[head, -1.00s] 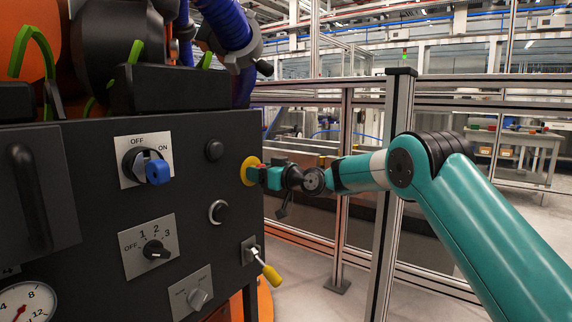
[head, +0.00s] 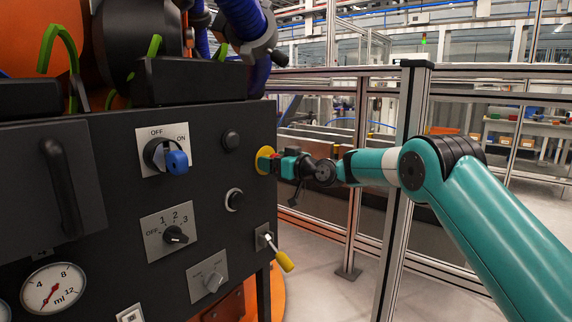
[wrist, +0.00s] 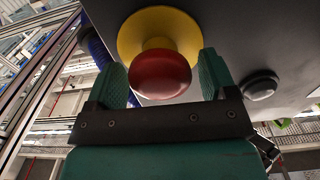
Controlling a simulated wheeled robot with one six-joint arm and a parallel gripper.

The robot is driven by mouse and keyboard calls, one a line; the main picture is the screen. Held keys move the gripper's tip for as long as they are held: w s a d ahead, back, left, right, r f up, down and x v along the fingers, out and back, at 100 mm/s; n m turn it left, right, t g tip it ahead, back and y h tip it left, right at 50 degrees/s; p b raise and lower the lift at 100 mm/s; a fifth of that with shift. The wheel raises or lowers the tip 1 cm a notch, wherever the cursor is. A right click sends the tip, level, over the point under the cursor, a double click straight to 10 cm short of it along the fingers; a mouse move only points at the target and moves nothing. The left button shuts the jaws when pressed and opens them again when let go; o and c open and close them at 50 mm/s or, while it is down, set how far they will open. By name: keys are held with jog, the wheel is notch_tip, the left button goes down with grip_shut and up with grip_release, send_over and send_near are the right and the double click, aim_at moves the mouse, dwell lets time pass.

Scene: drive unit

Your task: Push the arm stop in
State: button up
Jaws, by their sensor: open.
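The arm stop is a red mushroom button (wrist: 160,75) on a yellow round base (wrist: 150,30), seen large in the wrist view. In the head view its yellow base (head: 264,160) shows at the right edge of the dark panel. My gripper (head: 271,163) is right at it, reaching in from the right. In the wrist view my gripper (wrist: 161,66) is open, with one green finger on each side of the red button. A gap shows left of the button; whether the right finger touches it I cannot tell. The head view mostly hides the button behind the gripper.
The dark panel (head: 95,215) also carries a blue ON/OFF switch (head: 176,161), a rotary selector (head: 175,235), black buttons (head: 231,140), a yellow-tipped lever (head: 285,261) and a gauge (head: 53,291). A metal fence post (head: 400,190) stands behind my arm.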

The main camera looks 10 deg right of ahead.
jog(key=shift+s+d+f+b, duration=0.15)
jog(key=shift+s+d+b, duration=0.1)
jog(key=shift+b, duration=0.1)
jog(key=b+v, duration=1.1)
jog(key=v, duration=0.5)
jog(key=shift+s+b, duration=0.25)
jog(key=shift+b, duration=0.05)
jog(key=shift+d, duration=0.1)
